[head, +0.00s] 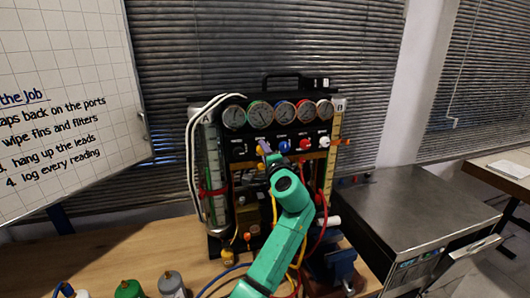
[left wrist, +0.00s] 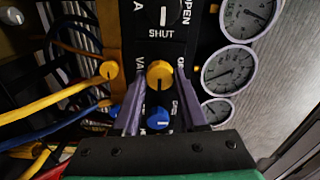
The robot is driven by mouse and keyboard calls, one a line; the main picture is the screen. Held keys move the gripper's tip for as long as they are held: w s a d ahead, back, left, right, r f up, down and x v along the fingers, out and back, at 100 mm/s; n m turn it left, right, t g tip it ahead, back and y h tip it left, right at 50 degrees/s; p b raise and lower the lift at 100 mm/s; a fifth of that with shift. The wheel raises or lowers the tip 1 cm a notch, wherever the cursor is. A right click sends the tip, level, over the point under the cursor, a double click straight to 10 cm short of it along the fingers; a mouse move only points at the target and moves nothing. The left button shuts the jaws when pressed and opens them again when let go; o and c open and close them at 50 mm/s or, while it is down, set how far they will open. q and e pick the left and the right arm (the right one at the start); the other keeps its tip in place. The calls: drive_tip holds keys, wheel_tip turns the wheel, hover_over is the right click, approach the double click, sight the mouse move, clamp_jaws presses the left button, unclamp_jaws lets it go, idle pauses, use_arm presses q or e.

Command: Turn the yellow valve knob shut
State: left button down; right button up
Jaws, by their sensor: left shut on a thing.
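The yellow valve knob (left wrist: 159,74) sits on the dark panel between a black knob (left wrist: 162,10) and a blue knob (left wrist: 159,118). My left gripper (left wrist: 160,82) has one purple finger on each side of the yellow knob and is shut on it. In the head view my green left arm reaches up to the rig, and the left gripper (head: 266,147) covers part of the yellow knob (head: 259,151). The knob's pointer is too unclear to read. The black knob has "SHUT" and "OPEN" printed beside it. My right gripper is not in view.
A row of round gauges (head: 284,112) runs above the knobs. A red knob (head: 305,144) is further right. Yellow and blue hoses (left wrist: 60,98) hang close to the gripper. Small canisters (head: 130,289) stand on the wooden bench (head: 110,256). A metal cabinet (head: 420,205) is at right.

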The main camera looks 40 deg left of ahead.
use_arm(q)
drive_tip(key=shift+r, duration=0.4)
drive_tip(key=c, duration=0.6)
unclamp_jaws()
drive_tip(key=shift+a, duration=0.1)
drive_tip(key=shift+o, duration=0.8)
drive_tip(key=shift+a+f, duration=0.2)
drive_tip(key=shift+f, duration=0.1)
drive_tip(key=b+v, duration=0.5)
drive_tip(key=v, duration=0.9)
drive_tip(key=shift+d, duration=0.2)
drive_tip(key=shift+s, duration=0.1)
